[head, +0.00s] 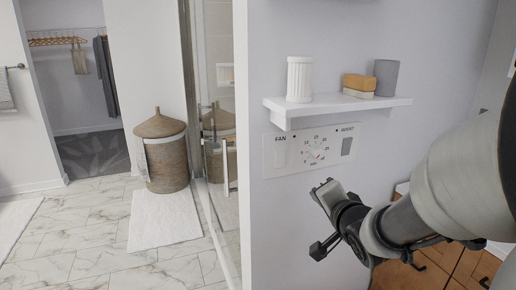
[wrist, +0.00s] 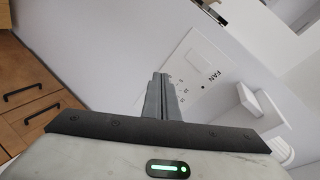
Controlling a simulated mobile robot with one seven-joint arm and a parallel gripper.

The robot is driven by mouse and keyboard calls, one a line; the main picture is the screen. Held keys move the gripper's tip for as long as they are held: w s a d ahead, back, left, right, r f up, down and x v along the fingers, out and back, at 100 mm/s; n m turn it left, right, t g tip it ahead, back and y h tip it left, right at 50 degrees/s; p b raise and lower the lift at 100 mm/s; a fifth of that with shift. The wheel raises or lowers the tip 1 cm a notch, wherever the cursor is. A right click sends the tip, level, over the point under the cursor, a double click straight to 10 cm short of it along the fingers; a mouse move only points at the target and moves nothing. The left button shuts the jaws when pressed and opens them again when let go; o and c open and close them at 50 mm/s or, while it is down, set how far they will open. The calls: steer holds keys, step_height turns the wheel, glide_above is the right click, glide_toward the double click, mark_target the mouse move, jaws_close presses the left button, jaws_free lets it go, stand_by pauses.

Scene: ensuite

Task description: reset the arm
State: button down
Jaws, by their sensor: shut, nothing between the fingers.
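My gripper (head: 326,190) is at the right of the head view, in front of the wall and a little below the fan control panel (head: 311,149). The arm reaches in from the right edge. In the wrist view my gripper (wrist: 160,78) points toward the wall, its fingers together with nothing between them. The panel (wrist: 196,76) also shows there, beside and beyond the fingertips. I cannot tell whether the fingertips touch the wall.
A white shelf (head: 337,104) above the panel holds a white ribbed cup (head: 299,79), a stacked tan block (head: 359,83) and a grey cup (head: 386,77). Wooden drawers (wrist: 28,90) stand below my arm. A wicker basket (head: 165,160) stands left; marble floor (head: 90,240) is open.

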steer(key=s+a+r+n+g, duration=0.1)
steer(key=s+n+g, duration=0.25)
steer(key=s, duration=0.45)
steer(key=s+a+n+g+h, duration=0.15)
steer(key=s+n, duration=0.25)
steer(key=s, duration=0.4)
steer(key=s+a+r+n+g+y, duration=0.1)
steer(key=s+n+g, duration=0.25)
steer(key=s, duration=0.45)
step_height(320, 180, up, 14)
steer(key=p, duration=1.5)
steer(key=shift+r, duration=0.15)
steer(key=shift+s+h, duration=0.1)
steer(key=shift+h, duration=0.15)
